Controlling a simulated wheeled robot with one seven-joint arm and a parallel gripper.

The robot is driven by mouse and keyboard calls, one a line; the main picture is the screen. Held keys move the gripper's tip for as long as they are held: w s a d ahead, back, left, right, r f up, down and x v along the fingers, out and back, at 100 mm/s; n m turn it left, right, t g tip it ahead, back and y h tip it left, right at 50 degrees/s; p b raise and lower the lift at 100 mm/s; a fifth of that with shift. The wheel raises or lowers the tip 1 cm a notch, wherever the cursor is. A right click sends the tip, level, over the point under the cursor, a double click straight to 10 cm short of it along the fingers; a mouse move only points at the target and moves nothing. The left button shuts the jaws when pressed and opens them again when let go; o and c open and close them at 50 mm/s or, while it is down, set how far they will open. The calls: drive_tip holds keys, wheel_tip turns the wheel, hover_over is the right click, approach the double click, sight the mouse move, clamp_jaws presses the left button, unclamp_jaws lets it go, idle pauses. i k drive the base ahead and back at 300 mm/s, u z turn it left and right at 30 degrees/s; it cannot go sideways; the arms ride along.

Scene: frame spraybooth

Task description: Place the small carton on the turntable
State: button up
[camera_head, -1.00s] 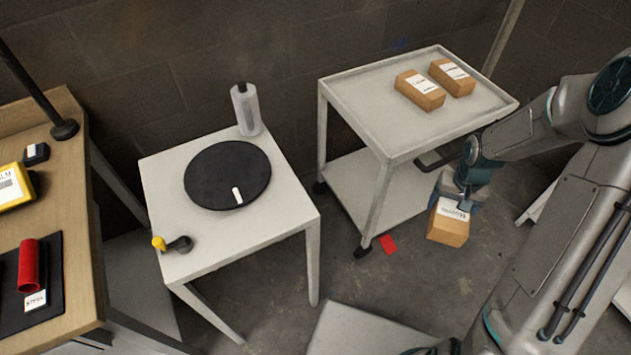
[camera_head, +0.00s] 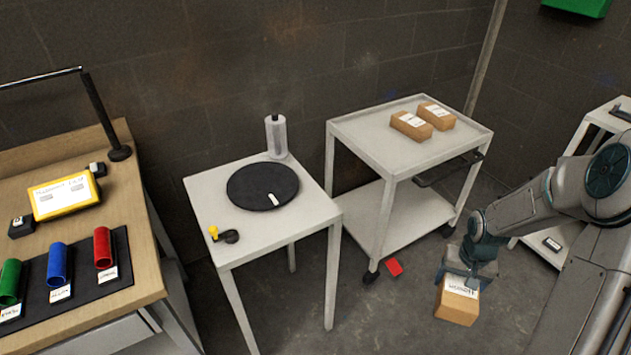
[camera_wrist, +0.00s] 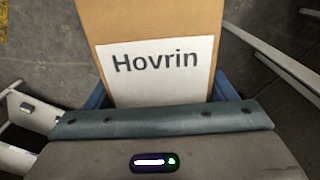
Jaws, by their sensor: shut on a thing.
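A small brown carton (camera_head: 457,305) with a white label hangs in my gripper (camera_head: 464,277), low and in front of the white cart. In the wrist view the carton (camera_wrist: 150,20) sits between the fingers, and its label reads "Hovrin". My gripper is shut on it, well apart from the turntable. The black round turntable (camera_head: 250,187) lies on a small white table (camera_head: 215,188) to the left. It carries a small white mark and no carton. Two other brown cartons (camera_head: 411,125) (camera_head: 437,115) lie on the cart's top.
The white cart (camera_head: 360,135) stands between the small table and my arm. A red piece (camera_head: 394,267) lies on the floor. A wooden bench (camera_head: 140,215) holds coloured cylinders at left.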

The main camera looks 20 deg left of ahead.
sight(262, 183)
drive_tip(key=z, duration=1.75)
drive_tip(key=i, duration=1.05)
drive_tip(key=u, duration=3.85)
